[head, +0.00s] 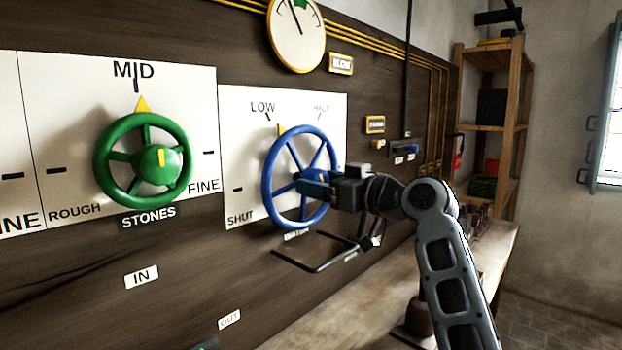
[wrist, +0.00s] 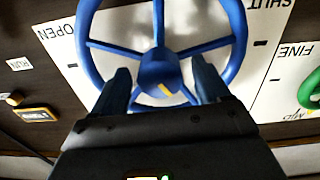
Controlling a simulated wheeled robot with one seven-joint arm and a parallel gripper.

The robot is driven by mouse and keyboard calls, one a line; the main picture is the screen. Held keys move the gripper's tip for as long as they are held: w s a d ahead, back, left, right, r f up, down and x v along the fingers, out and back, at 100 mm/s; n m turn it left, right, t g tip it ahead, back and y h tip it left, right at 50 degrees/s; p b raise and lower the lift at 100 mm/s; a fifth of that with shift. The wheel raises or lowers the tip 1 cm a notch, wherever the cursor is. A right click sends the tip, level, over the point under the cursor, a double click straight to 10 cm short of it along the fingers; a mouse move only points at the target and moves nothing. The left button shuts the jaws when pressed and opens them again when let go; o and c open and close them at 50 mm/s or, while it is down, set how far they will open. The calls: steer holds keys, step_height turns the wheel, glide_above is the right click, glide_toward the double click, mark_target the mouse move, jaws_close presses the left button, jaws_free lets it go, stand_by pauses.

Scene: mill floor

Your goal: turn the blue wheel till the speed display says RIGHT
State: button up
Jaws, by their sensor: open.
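The blue wheel (head: 266,190) is mounted on a white plate marked SHUT, LOW and HALF. Its yellow pointer is near the LOW mark. My gripper (head: 308,187) is at the wheel's hub. In the wrist view, upside down, the open fingers of my gripper (wrist: 161,82) stand on either side of the blue wheel's hub (wrist: 158,72), among the spokes. Whether they touch it is unclear. A round white dial (head: 296,40) above the wheel has a needle pointing up, left of a green zone, its top cut off. No display reading RIGHT is legible.
A green wheel (head: 103,160) labelled STONES is left of the blue one, its pointer at MID. A black bent bar (head: 316,268) juts out below the blue wheel. A wooden bench (head: 335,312) runs along the wall, and shelves (head: 513,100) stand at the back.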

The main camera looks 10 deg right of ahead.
steer(key=shift+x, duration=1.6)
steer(key=c, duration=1)
